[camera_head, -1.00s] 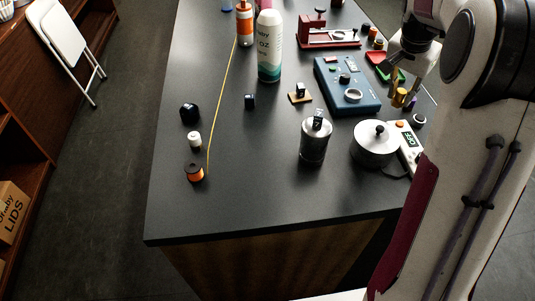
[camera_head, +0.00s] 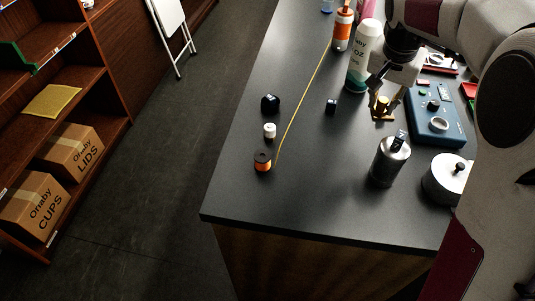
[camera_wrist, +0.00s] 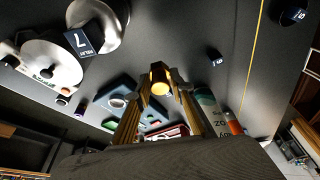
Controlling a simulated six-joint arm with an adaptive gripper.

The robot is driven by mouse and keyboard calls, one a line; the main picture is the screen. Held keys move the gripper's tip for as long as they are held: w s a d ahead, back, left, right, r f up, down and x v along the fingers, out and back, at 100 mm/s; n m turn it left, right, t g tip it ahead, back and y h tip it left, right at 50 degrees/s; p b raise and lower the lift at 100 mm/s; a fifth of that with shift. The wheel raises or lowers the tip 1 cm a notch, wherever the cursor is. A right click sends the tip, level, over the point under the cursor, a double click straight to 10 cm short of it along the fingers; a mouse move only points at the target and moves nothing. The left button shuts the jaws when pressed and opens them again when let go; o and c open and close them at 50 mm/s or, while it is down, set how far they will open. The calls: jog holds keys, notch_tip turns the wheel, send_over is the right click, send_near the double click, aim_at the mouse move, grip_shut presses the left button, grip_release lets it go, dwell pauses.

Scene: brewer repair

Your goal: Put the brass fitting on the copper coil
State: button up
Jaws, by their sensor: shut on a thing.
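My gripper (camera_head: 381,103) is shut on the brass fitting (camera_head: 382,103), a small gold-coloured cylinder, and holds it over the table, left of the blue device. In the wrist view the fitting (camera_wrist: 160,84) sits between the two fingertips.
A silver canister (camera_head: 389,163) with a dark block on top and a lidded pot (camera_head: 441,182) stand at front right. The blue device (camera_head: 435,125) is right of my gripper, a white-and-teal bottle (camera_head: 361,65) behind.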

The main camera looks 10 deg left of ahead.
jog(key=s+a+n+y, duration=0.1)
jog(key=s+a+n, duration=0.3)
jog(key=a, duration=1)
jog(key=n+y, duration=0.2)
jog(key=n, duration=0.8)
send_over(260, 153)
jog(key=shift+s+d+r+g, duration=0.2)
jog(key=shift+s+d+g, duration=0.15)
jog(key=shift+d+g, duration=0.05)
jog(key=shift+f, duration=2)
jog(key=shift+f, duration=2)
jog(key=shift+f, duration=0.15)
